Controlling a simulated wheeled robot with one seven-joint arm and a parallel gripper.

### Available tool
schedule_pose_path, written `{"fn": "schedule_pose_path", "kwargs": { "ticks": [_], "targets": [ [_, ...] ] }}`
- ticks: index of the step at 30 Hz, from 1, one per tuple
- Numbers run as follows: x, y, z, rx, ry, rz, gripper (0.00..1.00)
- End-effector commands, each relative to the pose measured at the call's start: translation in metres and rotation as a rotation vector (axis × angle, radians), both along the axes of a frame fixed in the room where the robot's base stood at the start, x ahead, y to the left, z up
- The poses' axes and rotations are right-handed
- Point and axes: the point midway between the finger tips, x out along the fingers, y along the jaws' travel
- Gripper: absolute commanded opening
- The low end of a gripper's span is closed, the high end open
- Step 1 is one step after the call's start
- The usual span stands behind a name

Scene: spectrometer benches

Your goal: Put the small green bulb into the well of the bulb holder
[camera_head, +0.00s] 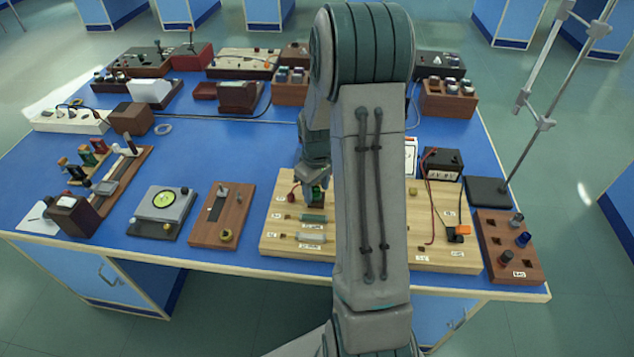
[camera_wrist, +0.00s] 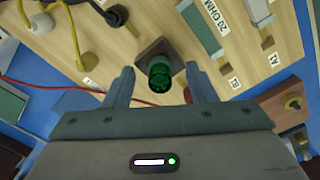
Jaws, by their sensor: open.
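The small green bulb (camera_wrist: 159,78) is in the middle of the wrist view, over the dark brown square bulb holder (camera_wrist: 146,51) on the light wooden board. Its far end overlaps the holder's middle and looks set in the well; how deep it sits is hidden. My gripper (camera_wrist: 160,82) is open, with one finger on each side of the bulb and a visible gap to both. In the head view my gripper (camera_head: 314,181) is low over the left part of the board, and the green bulb (camera_head: 317,194) shows partly below it.
The wooden circuit board (camera_head: 270,243) carries labelled resistors (camera_head: 313,218), wires and a terminal. A wooden block with a knob (camera_head: 222,213) lies left of it, and a socket block with bulbs (camera_head: 508,262) lies right. My arm hides the board's middle.

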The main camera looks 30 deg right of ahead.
Motion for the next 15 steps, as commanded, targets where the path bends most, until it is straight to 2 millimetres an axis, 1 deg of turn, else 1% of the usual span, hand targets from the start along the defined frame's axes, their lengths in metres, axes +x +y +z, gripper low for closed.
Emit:
{"fn": "schedule_pose_path", "kwargs": {
  "ticks": [2, 5, 8, 15],
  "targets": [
    [0.001, 0.000, 0.004, 0.000, -0.002, 0.000, 0.51],
    [0.001, 0.000, 0.016, -0.001, -0.005, -0.001, 0.51],
    [0.001, -0.001, 0.035, -0.002, -0.006, -0.001, 0.51],
    [0.001, 0.000, 0.091, -0.002, -0.005, 0.000, 0.51]
  ]
}}
